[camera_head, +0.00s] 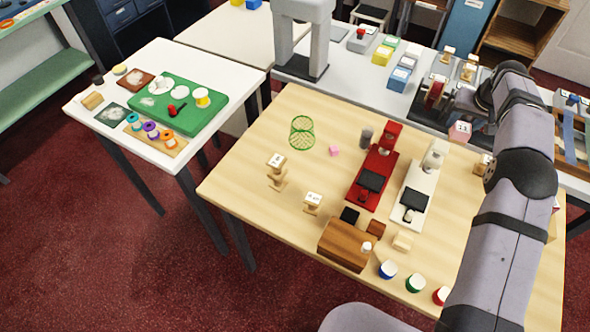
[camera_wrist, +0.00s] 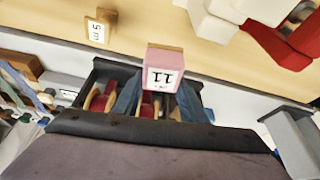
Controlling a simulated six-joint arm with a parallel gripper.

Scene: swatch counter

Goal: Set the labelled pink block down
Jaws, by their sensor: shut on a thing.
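The pink block (camera_head: 460,132) has a white label on one face. In the wrist view the pink block (camera_wrist: 164,60) shows the label reading 11, upside down. My gripper (camera_head: 468,122) is shut on it; in the wrist view my gripper (camera_wrist: 160,98) has its fingers on either side of the block's near end. The block is held near the back right edge of the light wooden table (camera_head: 290,215). How high it is above the surface I cannot tell.
A white machine (camera_head: 412,197) and a red machine (camera_head: 384,155) stand left of the block. A small wooden stand with a label (camera_wrist: 100,27) is close by in the wrist view.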

